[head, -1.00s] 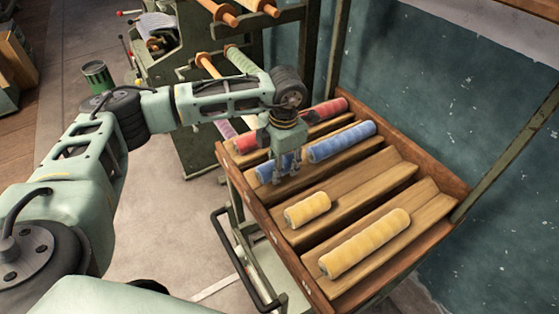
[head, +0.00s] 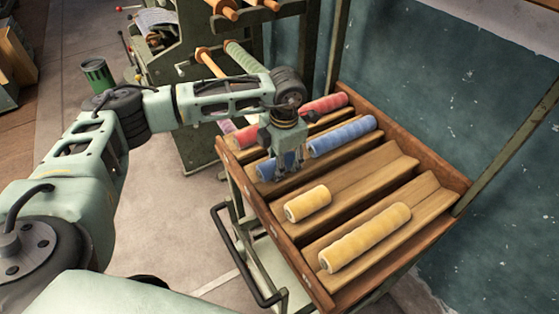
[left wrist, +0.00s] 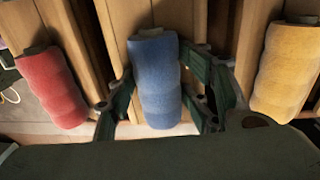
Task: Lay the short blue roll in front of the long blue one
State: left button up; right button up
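The short blue roll (head: 265,171) lies in the second trough of the wooden tray (head: 285,240), near its front-left wall. The long blue roll (head: 342,137) lies farther back in the same trough. My left gripper (head: 288,168) is down over the short blue roll and partly hides it. In the left wrist view the short blue roll (left wrist: 158,80) lies between the two fingers of my left gripper (left wrist: 160,95). The fingers look open, one on each side, close to the roll; contact is not clear. My right gripper is not in view.
Red rolls (head: 325,107) lie in the trough to the left. A short yellow roll (head: 307,203) and a long yellow roll (head: 365,238) lie in the troughs to the right. A green machine with spindles (head: 165,75) stands behind. A metal cart handle (head: 235,260) is in front.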

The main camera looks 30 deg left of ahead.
pick_arm(q)
jog(key=shift+o, duration=0.9)
jog(key=shift+a+f, duration=0.1)
jog(key=shift+f, duration=0.25)
jog(key=shift+r, duration=0.1)
jog(key=shift+r+p, duration=0.55)
jog(key=shift+p, duration=0.05)
jog(key=shift+r, duration=0.35)
notch_tip(320, 180, up, 12)
jog(key=b, duration=0.3)
jog(key=shift+s+d+f+b, duration=0.15)
jog(key=shift+d+f+b, duration=0.05)
jog(key=shift+d+b, duration=0.25)
